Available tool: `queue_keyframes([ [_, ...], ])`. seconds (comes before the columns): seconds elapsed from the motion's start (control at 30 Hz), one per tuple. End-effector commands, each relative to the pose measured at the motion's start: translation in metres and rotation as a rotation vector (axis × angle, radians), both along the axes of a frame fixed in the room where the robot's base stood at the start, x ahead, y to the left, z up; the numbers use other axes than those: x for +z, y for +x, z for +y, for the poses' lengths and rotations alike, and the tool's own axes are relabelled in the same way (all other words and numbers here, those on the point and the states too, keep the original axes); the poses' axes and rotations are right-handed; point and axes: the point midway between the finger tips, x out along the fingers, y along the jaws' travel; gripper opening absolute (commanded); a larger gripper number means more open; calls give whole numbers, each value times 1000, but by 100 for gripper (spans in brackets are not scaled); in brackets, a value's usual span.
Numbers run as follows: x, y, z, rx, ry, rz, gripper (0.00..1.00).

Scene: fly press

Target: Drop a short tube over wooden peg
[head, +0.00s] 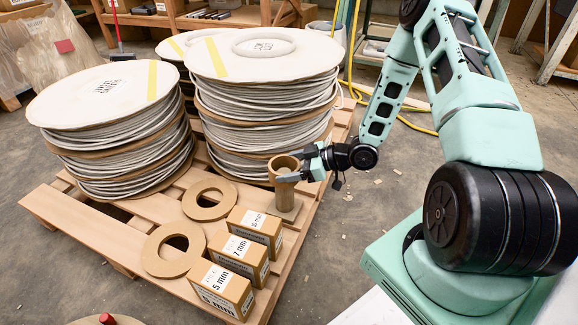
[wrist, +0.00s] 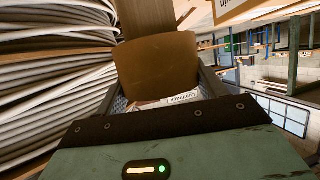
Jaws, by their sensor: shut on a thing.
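A short brown cardboard tube (head: 283,174) is held upright by my gripper (head: 297,175), directly above or around the top of the wooden peg (head: 284,198). Its open upper end shows a dark inside. The narrower peg stands upright on a square base (head: 288,213) near the pallet's right edge. In the wrist view the tube (wrist: 156,75) sits between the fingers of my gripper (wrist: 157,95), with a wood-coloured piece (wrist: 148,25) beyond it. I cannot tell whether the peg's top is inside the tube.
On the pallet (head: 60,215) lie two flat brown rings (head: 158,262) and boxes marked 5 mm (head: 220,290), 7 mm (head: 238,259) and 10 mm (head: 255,232). Tall stacks of coiled discs (head: 120,140) stand close behind the peg. The floor right of the pallet is mostly clear.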

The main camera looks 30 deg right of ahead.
Motion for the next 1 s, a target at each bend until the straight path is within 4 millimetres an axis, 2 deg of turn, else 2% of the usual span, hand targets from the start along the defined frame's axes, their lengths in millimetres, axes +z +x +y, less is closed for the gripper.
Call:
queue_keyframes([
  [1.0, -10, 0, 0, 0, -1, -1, 48],
])
